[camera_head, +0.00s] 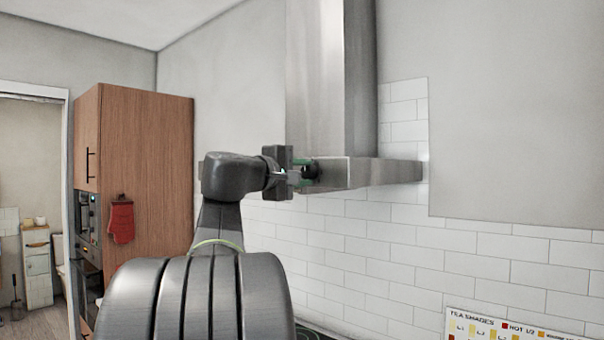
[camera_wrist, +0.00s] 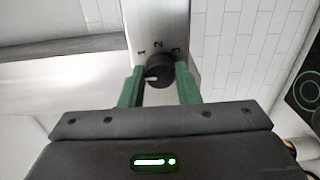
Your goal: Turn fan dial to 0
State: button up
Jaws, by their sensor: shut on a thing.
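The fan dial (camera_wrist: 160,70) is a round black knob on the metal front of the range hood (camera_head: 360,174). In the wrist view the numbers 1, 2 and 3 show above it. Its white pointer mark lies toward the left side of the knob, and no 0 can be read. My gripper (camera_wrist: 160,80) has one green finger on each side of the dial and is shut on it. In the head view my gripper (camera_head: 301,171) is at the left end of the hood, with the dark dial partly hidden between the fingers.
A white tiled wall (camera_head: 380,235) runs behind and below the hood. A cooktop (camera_wrist: 308,92) edge shows at the right in the wrist view. A tall wooden cabinet (camera_head: 150,150) with a red mitt (camera_head: 121,220) stands at the left. A tea chart (camera_head: 520,325) is at lower right.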

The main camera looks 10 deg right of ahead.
jog(key=o, duration=1)
jog(key=shift+c, duration=0.2)
jog(key=b+v, duration=0.3)
jog(key=v, duration=1)
jog(key=shift+s+a+b, duration=0.25)
jog(key=shift+a+b, duration=0.05)
jog(key=shift+b, duration=0.1)
jog(key=p+x, duration=0.4)
jog(key=x, duration=1)
jog(key=shift+a, duration=0.15)
